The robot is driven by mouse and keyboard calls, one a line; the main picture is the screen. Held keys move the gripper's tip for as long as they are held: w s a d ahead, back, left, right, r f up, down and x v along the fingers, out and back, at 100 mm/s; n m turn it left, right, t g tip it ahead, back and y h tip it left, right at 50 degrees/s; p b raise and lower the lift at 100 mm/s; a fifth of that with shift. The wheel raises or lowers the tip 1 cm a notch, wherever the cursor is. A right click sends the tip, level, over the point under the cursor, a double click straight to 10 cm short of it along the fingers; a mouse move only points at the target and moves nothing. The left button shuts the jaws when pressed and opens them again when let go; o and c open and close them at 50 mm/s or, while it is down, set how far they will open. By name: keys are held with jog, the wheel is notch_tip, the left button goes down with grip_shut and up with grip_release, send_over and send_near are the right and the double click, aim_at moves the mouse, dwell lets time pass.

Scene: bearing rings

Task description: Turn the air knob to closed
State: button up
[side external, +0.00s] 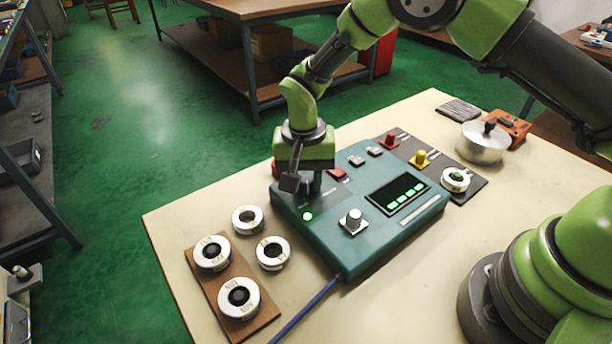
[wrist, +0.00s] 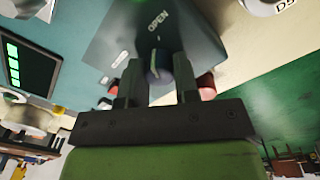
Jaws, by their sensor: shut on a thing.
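The teal control box (side external: 345,250) sits on the table with a lit display and a green lamp (side external: 307,216). My gripper (side external: 304,188) is low over the box's far left part, pointing down. In the wrist view my gripper (wrist: 158,78) has its two fingers on either side of the dark round air knob (wrist: 157,62) and is shut on it. The word OPEN (wrist: 158,21) is printed on the dark panel beside the knob. The gripper hides the knob in the side view, and I cannot read which way the knob points.
A silver knob (side external: 353,217) stands on the box's near side. White rings (side external: 272,254) lie loose and on a brown board (side external: 268,315) at left. A dark plate (side external: 470,186) with coloured pegs, a metal pot (side external: 483,145) and an orange device (side external: 510,127) are at right. A blue cable (side external: 306,312) runs forward.

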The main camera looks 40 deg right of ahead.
aim_at(305, 181)
jog(key=n, duration=1.4)
jog(key=shift+s, duration=0.1)
dwell(0.6)
jog(key=o, duration=0.9)
jog(key=r, duration=0.9)
jog(key=shift+a+r, duration=0.1)
jog(key=shift+a, duration=0.1)
jog(key=shift+r, duration=0.4)
